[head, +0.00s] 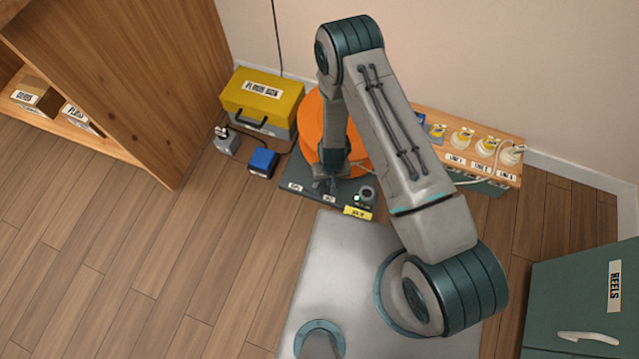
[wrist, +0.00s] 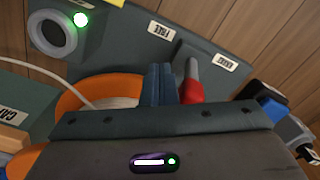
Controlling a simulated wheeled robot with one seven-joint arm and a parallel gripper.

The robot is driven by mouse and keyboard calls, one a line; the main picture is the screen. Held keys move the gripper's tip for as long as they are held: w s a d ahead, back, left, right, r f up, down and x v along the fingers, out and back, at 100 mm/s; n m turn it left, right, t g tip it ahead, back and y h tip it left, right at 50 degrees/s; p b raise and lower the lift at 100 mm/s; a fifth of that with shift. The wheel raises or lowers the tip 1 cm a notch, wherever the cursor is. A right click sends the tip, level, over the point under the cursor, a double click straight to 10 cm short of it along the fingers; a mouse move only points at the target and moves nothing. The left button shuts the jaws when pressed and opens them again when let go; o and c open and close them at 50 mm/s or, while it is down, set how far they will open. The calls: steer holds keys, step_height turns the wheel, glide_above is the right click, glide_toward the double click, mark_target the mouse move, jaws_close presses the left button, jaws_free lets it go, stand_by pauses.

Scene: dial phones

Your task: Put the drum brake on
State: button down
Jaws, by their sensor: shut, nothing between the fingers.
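The orange drum (head: 312,125) stands on a dark grey base plate (head: 300,174) by the back wall, partly hidden by my arm. In the wrist view, a brake lever with a red grip (wrist: 191,91) and grey rod stands on the plate. It is nearer the BRAKE label (wrist: 223,57) than the FREE label (wrist: 160,31). Its exact setting is hard to tell. My gripper (wrist: 160,82) is shut and empty, close beside the red grip on its FREE side; whether they touch is unclear. In the head view my gripper (head: 325,186) is low over the plate's front, and I cannot make out the lever.
A round fitting with a lit green light (wrist: 81,19) sits on the plate. A yellow case (head: 262,100), a blue box (head: 263,162) and a grey plug block (head: 227,140) stand left. A wooden socket shelf (head: 470,155) is right. A green REELS cabinet (head: 575,290) stands front right.

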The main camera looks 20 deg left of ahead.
steer(key=shift+w+a+b, duration=0.1)
steer(key=shift+a+b, duration=0.35)
steer(key=shift+a, duration=1.45)
steer(key=shift+d+r+p, duration=0.25)
steer(key=shift+r+p, duration=0.6)
steer(key=shift+r, duration=0.35)
steer(key=shift+d+r+p, duration=0.3)
steer(key=shift+r+p, duration=0.55)
steer(key=shift+r, duration=0.3)
steer(key=shift+d+r+p, duration=0.25)
steer(key=shift+r+p, duration=0.6)
steer(key=shift+r, duration=0.35)
